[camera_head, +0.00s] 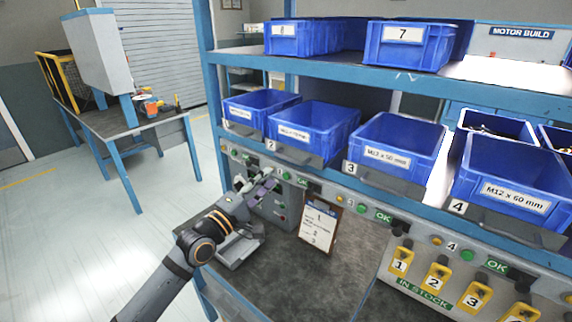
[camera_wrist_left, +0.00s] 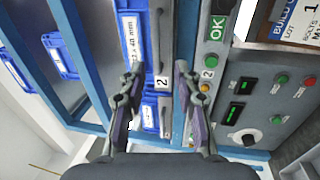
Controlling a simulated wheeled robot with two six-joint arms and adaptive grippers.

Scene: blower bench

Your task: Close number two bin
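The number two bin (camera_head: 312,128) is an open-topped blue bin with a white label on the middle shelf, between bins 1 and 3. A grey plate numbered 2 lies below its front. In the left wrist view, part of its blue front (camera_wrist_left: 131,38) and the numbered plate (camera_wrist_left: 162,82) appear ahead of the fingers, turned sideways. My left gripper (camera_head: 262,181) is below the bin's front, near the control panel. In the left wrist view the two fingers (camera_wrist_left: 159,78) are apart with nothing held between them. My right gripper is not in view.
Bin 1 (camera_head: 259,107) stands left of bin 2, and bin 3 (camera_head: 397,148) right of it. A control panel (camera_head: 293,200) and a clipboard (camera_head: 320,226) are below the shelf. The grey bench top (camera_head: 300,285) is mostly clear. A blue post (camera_head: 207,80) stands at left.

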